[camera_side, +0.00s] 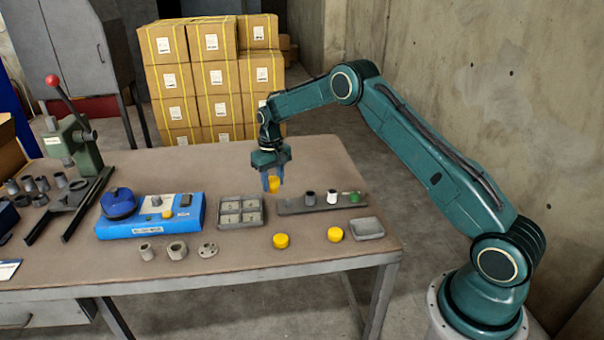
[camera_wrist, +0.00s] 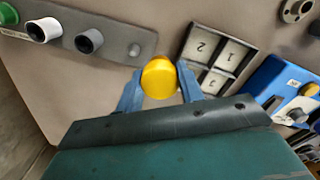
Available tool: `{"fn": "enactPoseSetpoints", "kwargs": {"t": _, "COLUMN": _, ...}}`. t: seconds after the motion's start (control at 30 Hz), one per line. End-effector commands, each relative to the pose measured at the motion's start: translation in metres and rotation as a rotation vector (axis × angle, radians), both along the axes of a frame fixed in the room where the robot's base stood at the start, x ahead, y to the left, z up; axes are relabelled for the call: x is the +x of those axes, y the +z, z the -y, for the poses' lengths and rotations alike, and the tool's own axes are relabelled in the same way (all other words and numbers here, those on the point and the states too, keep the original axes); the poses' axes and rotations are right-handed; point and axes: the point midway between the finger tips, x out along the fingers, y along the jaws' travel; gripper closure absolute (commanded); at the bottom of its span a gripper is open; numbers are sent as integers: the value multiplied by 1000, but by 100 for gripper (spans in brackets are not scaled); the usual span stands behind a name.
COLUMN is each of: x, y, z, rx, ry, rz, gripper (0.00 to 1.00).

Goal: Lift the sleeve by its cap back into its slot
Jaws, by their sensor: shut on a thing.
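My gripper (camera_side: 272,180) is shut on a yellow cap (camera_side: 275,184); in the wrist view the cap (camera_wrist: 159,78) sits between the two blue fingers. Any sleeve body below the cap is hidden in the wrist view and cannot be made out in the side view. The gripper is over the table near the left end of a long grey rack (camera_side: 291,206). The rack (camera_wrist: 112,33) holds a dark sleeve (camera_side: 310,198), a white-rimmed one (camera_side: 332,197) and a green-topped one (camera_side: 354,197).
A tray with numbered compartments (camera_side: 241,227) lies left of the rack. A blue machine with a round drum (camera_side: 150,230) stands further left. Two yellow caps (camera_side: 281,240) (camera_side: 335,234) and a grey dish (camera_side: 367,228) lie in front. Loose grey parts (camera_side: 177,250) stand near the front edge.

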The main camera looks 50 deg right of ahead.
Motion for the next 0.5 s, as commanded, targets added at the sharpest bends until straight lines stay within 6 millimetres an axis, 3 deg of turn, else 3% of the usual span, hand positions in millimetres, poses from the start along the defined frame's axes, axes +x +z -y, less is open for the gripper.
{"fn": "enactPoseSetpoints", "kwargs": {"t": 0.5, "x": 17, "y": 0, "z": -33, "rx": 0, "ry": 1, "rz": 1, "gripper": 86}}
